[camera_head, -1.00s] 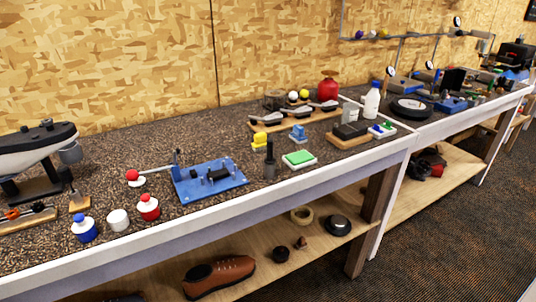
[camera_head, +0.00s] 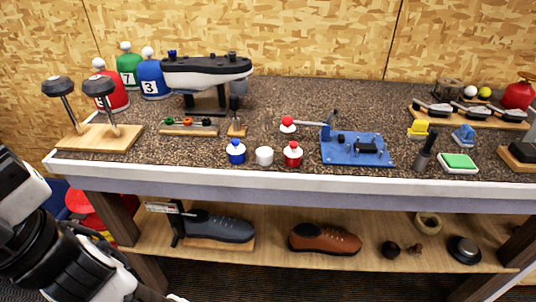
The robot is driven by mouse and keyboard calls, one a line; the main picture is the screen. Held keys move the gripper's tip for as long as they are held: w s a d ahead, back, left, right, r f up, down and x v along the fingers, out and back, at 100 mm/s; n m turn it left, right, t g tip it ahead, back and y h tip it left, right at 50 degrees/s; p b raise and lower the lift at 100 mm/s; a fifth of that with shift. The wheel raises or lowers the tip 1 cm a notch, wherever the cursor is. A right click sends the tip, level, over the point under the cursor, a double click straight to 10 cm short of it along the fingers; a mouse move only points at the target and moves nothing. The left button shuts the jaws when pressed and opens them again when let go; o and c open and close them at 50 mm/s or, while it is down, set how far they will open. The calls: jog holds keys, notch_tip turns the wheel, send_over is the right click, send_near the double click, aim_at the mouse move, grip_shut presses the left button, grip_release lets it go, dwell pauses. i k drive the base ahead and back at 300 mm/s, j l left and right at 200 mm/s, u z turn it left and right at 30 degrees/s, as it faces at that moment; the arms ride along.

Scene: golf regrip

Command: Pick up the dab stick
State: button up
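I cannot tell for sure which thing is the dab stick. A small upright stick with a dark top stands in a little wooden block (camera_head: 237,130) on the bench, left of the middle. A dark upright tool (camera_head: 425,151) stands farther right, beside a green pad in a white tray (camera_head: 459,162). Blue-capped (camera_head: 236,152) and red-capped (camera_head: 293,155) bottles flank a white pot (camera_head: 264,156) at the front edge. Part of my white and black arm shows at the lower left, in front of the bench. I do not see my gripper's fingers.
A rack of thin tools (camera_head: 188,127) lies left of the block. Shoes (camera_head: 325,240) stand on the lower shelf.

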aim_at(425, 151)
jog(key=i+l+z, duration=0.15)
jog(key=l, duration=0.25)
jog(key=i+l+z, duration=0.1)
jog(key=l, duration=0.3)
jog(key=i+l+z, duration=0.15)
jog(key=l, duration=0.25)
jog(key=i+l+z, duration=0.15)
jog(key=i+l, duration=0.1)
jog(key=l, duration=0.1)
